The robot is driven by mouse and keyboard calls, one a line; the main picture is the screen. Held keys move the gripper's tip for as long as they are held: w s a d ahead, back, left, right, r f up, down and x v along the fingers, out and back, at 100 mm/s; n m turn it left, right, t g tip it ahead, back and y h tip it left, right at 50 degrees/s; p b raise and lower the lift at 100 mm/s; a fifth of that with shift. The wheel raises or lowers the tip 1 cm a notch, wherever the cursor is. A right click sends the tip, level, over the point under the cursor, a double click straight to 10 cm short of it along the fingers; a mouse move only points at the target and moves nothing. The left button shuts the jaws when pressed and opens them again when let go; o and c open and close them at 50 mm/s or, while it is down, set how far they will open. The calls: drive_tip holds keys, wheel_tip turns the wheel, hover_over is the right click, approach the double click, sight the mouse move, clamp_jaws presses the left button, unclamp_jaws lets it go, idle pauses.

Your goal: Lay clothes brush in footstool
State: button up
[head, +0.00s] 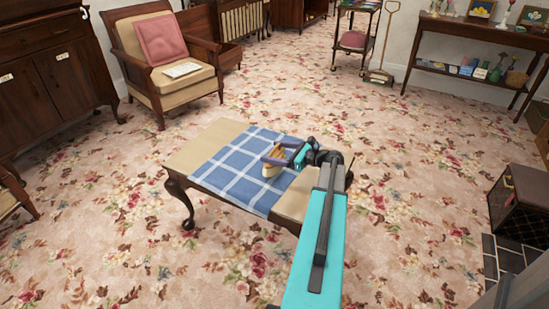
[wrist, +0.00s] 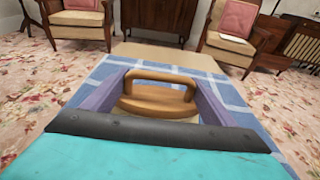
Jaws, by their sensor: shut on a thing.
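The clothes brush (head: 266,174) is wooden with a loop handle and pale bristles. It also shows in the wrist view (wrist: 157,104), between the purple fingers. My gripper (head: 281,153) is shut on the brush and is over the footstool's right half. The footstool (head: 199,148) is low, with a beige top and dark curved legs, and a blue checked cloth lies across its middle. Its far end also shows in the wrist view (wrist: 180,57). I cannot tell whether the brush touches the cloth.
A wooden armchair (head: 150,84) with a pink cushion (head: 161,39) stands behind the footstool at the left. A dark cabinet (head: 58,80) is at far left. A side table (head: 480,35) with small items is at the back right. Floral carpet around the footstool is clear.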

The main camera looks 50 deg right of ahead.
drive_tip(key=shift+w+d+f, duration=0.1)
drive_tip(key=shift+w+d, duration=0.3)
drive_tip(key=shift+w, duration=0.15)
wheel_tip(320, 180, down, 3)
drive_tip(key=shift+f+b, duration=0.2)
drive_tip(key=shift+b, duration=0.4)
drive_tip(key=shift+s+a+f, duration=0.1)
drive_tip(key=shift+f, duration=0.25)
drive_tip(key=shift+f, duration=0.4)
drive_tip(key=shift+c, duration=0.5)
drive_tip(key=o, duration=1.2)
drive_tip(key=shift+r, duration=0.1)
